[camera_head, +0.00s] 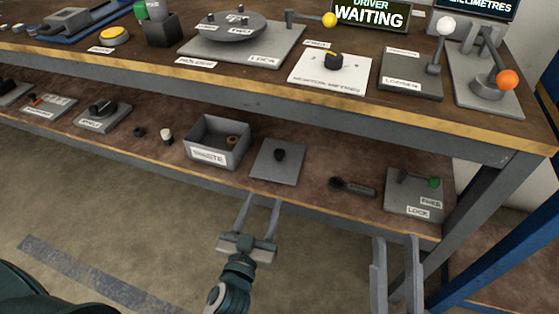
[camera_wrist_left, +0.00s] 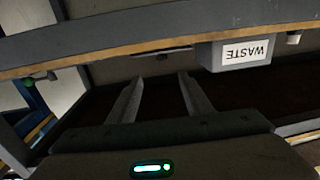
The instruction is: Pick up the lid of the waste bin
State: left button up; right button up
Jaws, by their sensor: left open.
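The grey waste bin (camera_head: 217,143) is an open-topped box with a WASTE label on the lower shelf. It also shows upside down in the left wrist view (camera_wrist_left: 238,52). Its lid, a flat grey plate with a black knob (camera_head: 278,161), lies on the shelf just right of the bin. In the left wrist view the lid shows edge-on as a thin dark strip (camera_wrist_left: 160,54). My left gripper (camera_head: 262,201) is open and empty, in front of the shelf edge and below the lid in the picture. My right gripper (camera_head: 395,240) is open and empty at the lower right.
The upper bench top (camera_head: 260,78) overhangs the back of the lower shelf (camera_head: 330,160). A dark handle-like tool (camera_head: 352,187) and a FREE/LOCK plate (camera_head: 415,195) with a green knob lie to the right. Small dark and pale parts (camera_head: 166,135) lie left of the bin.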

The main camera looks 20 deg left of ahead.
pick_arm(q)
send_near(278, 156)
jog(key=w, duration=0.3)
jog(key=shift+w+f, duration=0.25)
jog(key=shift+w, duration=0.5)
pick_arm(e)
jog(key=shift+w+d+r+t, duration=0.1)
jog(key=shift+d+r+t, duration=0.2)
jog(key=shift+r+t, duration=0.15)
jog(key=shift+r, duration=0.1)
pick_arm(q)
jog(key=shift+w+a+r+b, duration=0.15)
jog(key=shift+w+b, duration=0.1)
jog(key=shift+w, duration=0.9)
jog(key=shift+w+a+r+b, duration=0.1)
jog(key=shift+w+a+b, duration=0.1)
jog(key=shift+w, duration=1.2)
pick_arm(e)
jog(key=shift+d+r, duration=0.2)
jog(key=shift+r, duration=0.15)
jog(key=shift+t, duration=0.25)
pick_arm(q)
grip_shut()
